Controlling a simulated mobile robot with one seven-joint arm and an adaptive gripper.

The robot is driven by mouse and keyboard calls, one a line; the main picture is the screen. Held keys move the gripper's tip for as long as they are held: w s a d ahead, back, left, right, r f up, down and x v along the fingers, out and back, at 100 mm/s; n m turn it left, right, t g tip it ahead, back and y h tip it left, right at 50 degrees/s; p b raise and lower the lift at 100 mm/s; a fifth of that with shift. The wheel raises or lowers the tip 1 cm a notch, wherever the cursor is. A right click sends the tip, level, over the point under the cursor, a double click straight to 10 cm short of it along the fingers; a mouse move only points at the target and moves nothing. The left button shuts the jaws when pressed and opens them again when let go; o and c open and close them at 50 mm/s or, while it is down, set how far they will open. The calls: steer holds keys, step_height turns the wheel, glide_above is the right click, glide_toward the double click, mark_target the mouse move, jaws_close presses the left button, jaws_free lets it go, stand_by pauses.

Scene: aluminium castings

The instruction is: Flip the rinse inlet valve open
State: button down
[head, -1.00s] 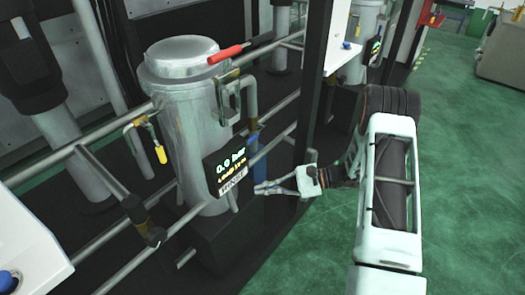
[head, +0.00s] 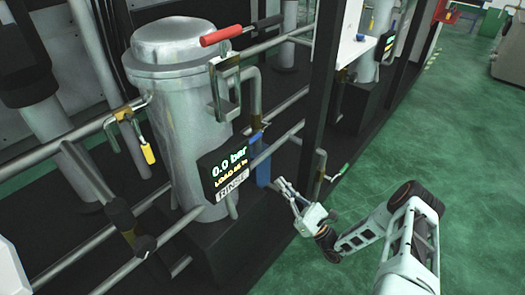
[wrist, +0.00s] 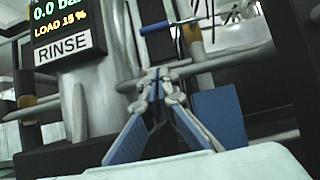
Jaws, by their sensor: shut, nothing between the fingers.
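The rinse vessel (head: 180,145) is a grey metal cylinder with a display (head: 226,172) reading 0.0 bar and a RINSE label, seen closer in the wrist view (wrist: 68,25). Its lever handles are yellow (head: 148,153) at left, hanging down, red (head: 222,36) at top, and blue (head: 249,142) low at right; I cannot tell which is the inlet. The blue lever also shows in the wrist view (wrist: 160,27), roughly level. My gripper (head: 279,182) is shut and empty, below and right of the blue lever. Its fingertips (wrist: 155,78) meet in front of a pipe; contact is unclear.
A dark upright post (head: 319,100) stands right of the vessel, close to my gripper. Horizontal pipes (head: 282,143) run across the frame. A green lever (head: 340,172) sits right of the post. The green floor (head: 300,262) is open at right.

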mark_target(260, 134)
steer(key=shift+a, duration=0.1)
steer(key=s+d+r+b+x, duration=0.1)
steer(key=r+x, duration=0.1)
steer(key=x, duration=1)
steer(key=shift+w+r+b, duration=0.2)
steer(key=shift+r+b, duration=0.1)
steer(key=shift+r, duration=0.1)
